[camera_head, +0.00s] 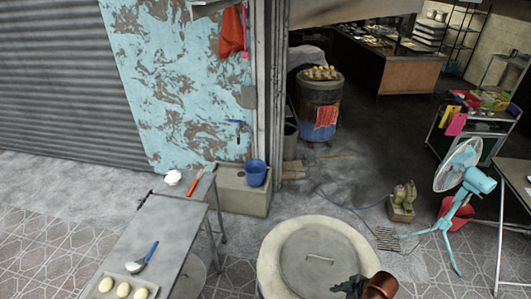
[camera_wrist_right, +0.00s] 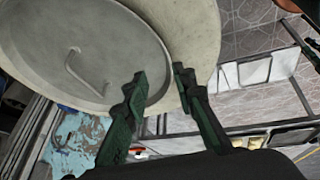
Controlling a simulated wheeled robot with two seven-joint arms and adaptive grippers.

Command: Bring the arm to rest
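My right gripper (camera_head: 350,286) shows at the bottom of the head view, over the lower right part of the round barrel oven (camera_head: 352,240). In the right wrist view its two dark green fingers (camera_wrist_right: 160,76) are apart with nothing between them. The oven's round grey lid (camera_head: 318,262) lies on the oven top, with a thin bar handle (camera_head: 320,258). The lid (camera_wrist_right: 60,30) and its handle (camera_wrist_right: 85,75) also fill the upper left of the wrist view, clear of the fingers. My left gripper is not in view.
A metal table (camera_head: 165,232) at left holds a tray of dough balls (camera_head: 122,289), a blue-handled scoop (camera_head: 143,258) and a white bowl (camera_head: 173,177). A blue fan (camera_head: 465,185) and another table (camera_head: 515,180) stand at right. The floor between oven and fan is mostly open.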

